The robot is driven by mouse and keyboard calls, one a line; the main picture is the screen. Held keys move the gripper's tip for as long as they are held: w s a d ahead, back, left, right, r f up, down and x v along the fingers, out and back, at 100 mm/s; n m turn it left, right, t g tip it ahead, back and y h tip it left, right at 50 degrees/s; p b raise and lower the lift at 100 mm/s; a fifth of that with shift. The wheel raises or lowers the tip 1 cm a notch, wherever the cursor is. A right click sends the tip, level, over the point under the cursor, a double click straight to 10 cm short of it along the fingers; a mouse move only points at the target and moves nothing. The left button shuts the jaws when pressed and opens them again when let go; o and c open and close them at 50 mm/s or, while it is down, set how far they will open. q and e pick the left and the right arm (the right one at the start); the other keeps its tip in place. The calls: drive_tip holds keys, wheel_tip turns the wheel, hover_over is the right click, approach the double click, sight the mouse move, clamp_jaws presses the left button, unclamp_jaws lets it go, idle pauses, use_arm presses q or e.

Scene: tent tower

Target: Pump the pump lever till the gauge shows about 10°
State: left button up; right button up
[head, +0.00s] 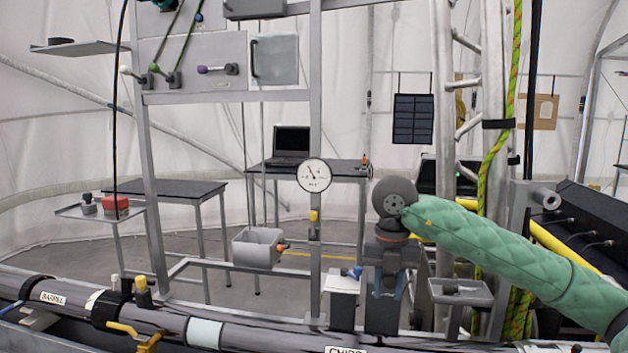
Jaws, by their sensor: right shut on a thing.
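The round white gauge (314,175) is mounted on the grey upright post in the middle of the head view. Its thin reddish needle leans up and to the left; the numbers are too small to read. My right gripper (388,287) comes in from the right on a green padded arm and points down, right of and below the gauge. It is shut on the pump lever, which is mostly hidden by the fingers. My left gripper is not in view.
A small white-topped stand (342,285) with a blue handle (353,272) is close left of my right gripper. A grey bin (257,248) hangs on the frame. A large pipe (260,335) crosses the front. A ladder and ropes (497,150) stand behind my right arm.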

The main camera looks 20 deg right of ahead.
drive_tip(key=shift+s+a+f, duration=0.1)
drive_tip(key=shift+s+f, duration=0.05)
drive_tip(key=shift+f, duration=0.4)
drive_tip(key=shift+f+b, duration=0.1)
drive_tip(key=shift+b, duration=0.2)
drive_tip(key=f+b, duration=0.1)
drive_tip(key=f, duration=0.1)
drive_tip(key=f+b, duration=0.1)
drive_tip(key=shift+s+a+f+b, duration=0.15)
drive_tip(key=shift+s+f+b, duration=0.15)
drive_tip(key=shift+b, duration=0.05)
drive_tip(key=shift+f, duration=0.1)
drive_tip(key=shift+f+b, duration=1.45)
drive_tip(key=shift+f, duration=0.45)
wheel_tip(320, 180, up, 6)
drive_tip(key=p, duration=0.3)
drive_tip(key=shift+w+p, duration=0.25)
drive_tip(key=shift+p, duration=0.05)
drive_tip(key=shift+r, duration=0.1)
